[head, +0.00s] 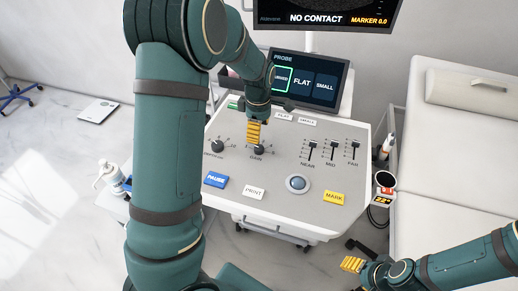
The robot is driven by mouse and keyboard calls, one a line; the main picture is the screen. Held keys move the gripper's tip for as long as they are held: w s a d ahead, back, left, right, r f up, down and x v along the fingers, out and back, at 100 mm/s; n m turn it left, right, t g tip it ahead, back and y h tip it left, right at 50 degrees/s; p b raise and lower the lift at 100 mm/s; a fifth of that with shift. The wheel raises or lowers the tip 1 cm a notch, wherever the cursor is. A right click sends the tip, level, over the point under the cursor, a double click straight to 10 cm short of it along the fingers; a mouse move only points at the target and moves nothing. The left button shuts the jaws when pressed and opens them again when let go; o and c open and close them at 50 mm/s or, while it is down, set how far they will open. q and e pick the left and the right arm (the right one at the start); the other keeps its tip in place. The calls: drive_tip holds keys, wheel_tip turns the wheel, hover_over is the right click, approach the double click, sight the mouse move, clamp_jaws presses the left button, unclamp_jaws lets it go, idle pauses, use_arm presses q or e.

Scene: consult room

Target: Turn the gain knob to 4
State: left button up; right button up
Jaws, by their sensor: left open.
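The gain knob (259,150) is a small dark dial on the grey console panel (240,180), with the label GAIN just below it. My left gripper (254,138), with yellow fingers, points down right at the knob and overlaps its upper part. It is open, but I cannot tell whether the fingers touch the knob. The fingers hide the knob's far side, and its pointer and scale numbers are too small to read. My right gripper (352,265) is in front of the console at the lower right, away from the knob; its opening is unclear.
A second knob (217,146) is left of the gain knob. Sliders (332,151), a trackball (297,184) and blue PAUSE (215,180), white PRINT (254,192) and yellow MARK (334,198) buttons share the panel. A touch screen (309,82) stands behind. A couch (450,150) is at right.

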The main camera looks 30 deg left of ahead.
sight(259, 147)
use_arm(q)
wheel_tip(259, 147, down, 9)
drive_tip(key=shift+w+r+b, duration=0.15)
drive_tip(key=shift+r+b, duration=0.05)
drive_tip(key=shift+b, duration=0.45)
clamp_jaws()
